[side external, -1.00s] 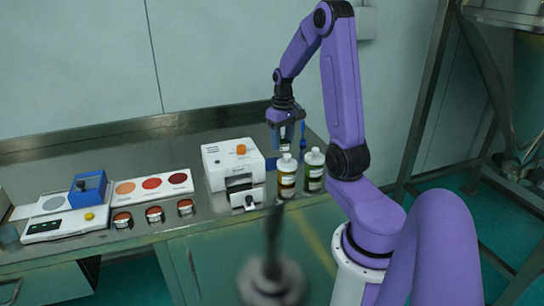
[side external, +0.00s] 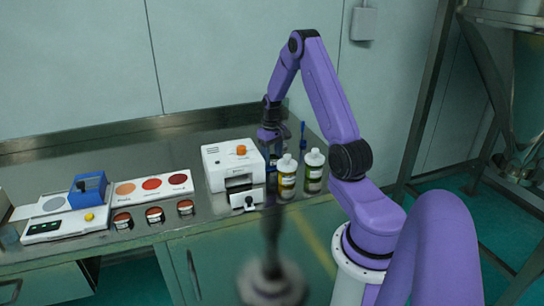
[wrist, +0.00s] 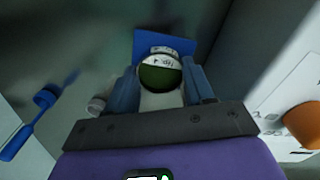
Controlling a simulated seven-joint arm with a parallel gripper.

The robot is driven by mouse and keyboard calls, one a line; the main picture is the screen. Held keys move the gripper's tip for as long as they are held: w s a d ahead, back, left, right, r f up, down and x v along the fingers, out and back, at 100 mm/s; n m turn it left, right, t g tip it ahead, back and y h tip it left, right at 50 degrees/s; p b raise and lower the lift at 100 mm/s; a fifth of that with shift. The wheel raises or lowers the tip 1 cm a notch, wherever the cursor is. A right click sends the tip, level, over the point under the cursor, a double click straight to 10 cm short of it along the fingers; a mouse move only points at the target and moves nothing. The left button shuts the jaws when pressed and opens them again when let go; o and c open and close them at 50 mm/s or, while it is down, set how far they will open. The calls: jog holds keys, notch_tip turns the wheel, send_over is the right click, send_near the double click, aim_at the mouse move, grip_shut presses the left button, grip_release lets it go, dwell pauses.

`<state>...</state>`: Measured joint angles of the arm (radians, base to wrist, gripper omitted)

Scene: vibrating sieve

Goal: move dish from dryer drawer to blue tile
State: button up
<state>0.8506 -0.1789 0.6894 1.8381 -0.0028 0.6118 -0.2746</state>
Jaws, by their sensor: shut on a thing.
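My gripper (wrist: 162,88) is shut on a small round dish (wrist: 160,76) with dark green contents and a white label. The blue fingers stand on either side of it. The blue tile (wrist: 176,44) shows just beyond and below the dish in the wrist view; I cannot tell whether the dish touches it. In the side view my gripper (side external: 271,151) is low behind the bottles, right of the white dryer (side external: 230,160), and the dish is hard to make out there. The dryer's drawer (side external: 246,197) stands out at its front.
Several red-brown jars (side external: 154,215), a swatch card (side external: 152,185) and a scale (side external: 60,225) lie to the left.

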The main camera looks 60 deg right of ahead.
jog(key=shift+f, duration=0.2)
jog(key=shift+f, duration=0.1)
jog(key=o, duration=1)
